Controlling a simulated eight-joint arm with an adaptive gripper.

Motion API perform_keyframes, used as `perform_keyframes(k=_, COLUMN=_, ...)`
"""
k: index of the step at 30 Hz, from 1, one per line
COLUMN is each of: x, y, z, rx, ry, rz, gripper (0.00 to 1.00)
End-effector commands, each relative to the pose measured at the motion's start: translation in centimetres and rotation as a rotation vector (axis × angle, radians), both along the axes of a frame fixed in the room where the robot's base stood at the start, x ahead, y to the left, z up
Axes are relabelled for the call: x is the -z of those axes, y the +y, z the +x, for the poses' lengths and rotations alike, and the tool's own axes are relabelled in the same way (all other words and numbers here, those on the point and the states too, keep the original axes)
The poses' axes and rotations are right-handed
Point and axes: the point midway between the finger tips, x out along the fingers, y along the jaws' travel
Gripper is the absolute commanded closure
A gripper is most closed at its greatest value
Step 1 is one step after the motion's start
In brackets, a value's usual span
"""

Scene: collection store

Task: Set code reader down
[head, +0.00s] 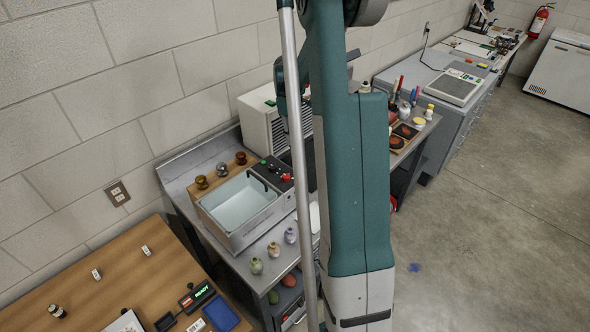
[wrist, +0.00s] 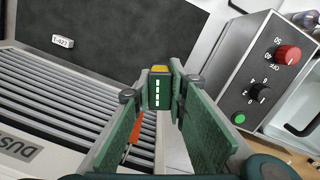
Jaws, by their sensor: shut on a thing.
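In the wrist view, my gripper (wrist: 160,92) has its two green fingers closed around a small dark block with pale marks and a yellow top, which looks like the code reader (wrist: 159,90). It is held up between the fingertips. An orange-red piece (wrist: 134,129) shows beside the left finger; I cannot tell whether it belongs to the reader. In the head view, my arm fills the middle and I cannot make out the gripper's fingertips or the reader.
A ribbed unit lettered DUST (wrist: 60,105) and a dark panel with a tag (wrist: 63,41) lie left in the wrist view. A knobbed control box (wrist: 262,85) is at right. The head view shows a basin (head: 207,213), several small vases (head: 257,266) and a wooden bench (head: 60,292).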

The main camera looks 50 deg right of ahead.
Motion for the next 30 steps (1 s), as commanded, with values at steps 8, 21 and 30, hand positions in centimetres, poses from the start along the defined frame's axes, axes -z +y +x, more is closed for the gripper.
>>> perform_keyframes(k=8, x=1.0, y=0.0, z=0.0, rx=0.0, ry=0.0, rz=0.0, gripper=0.99)
perform_keyframes(k=21, x=2.2, y=0.0, z=0.1, rx=0.0, ry=0.0, rz=0.0, gripper=0.99)
perform_keyframes(k=30, x=6.0, y=0.0, z=0.0, rx=0.0, ry=0.0, rz=0.0, gripper=0.99)
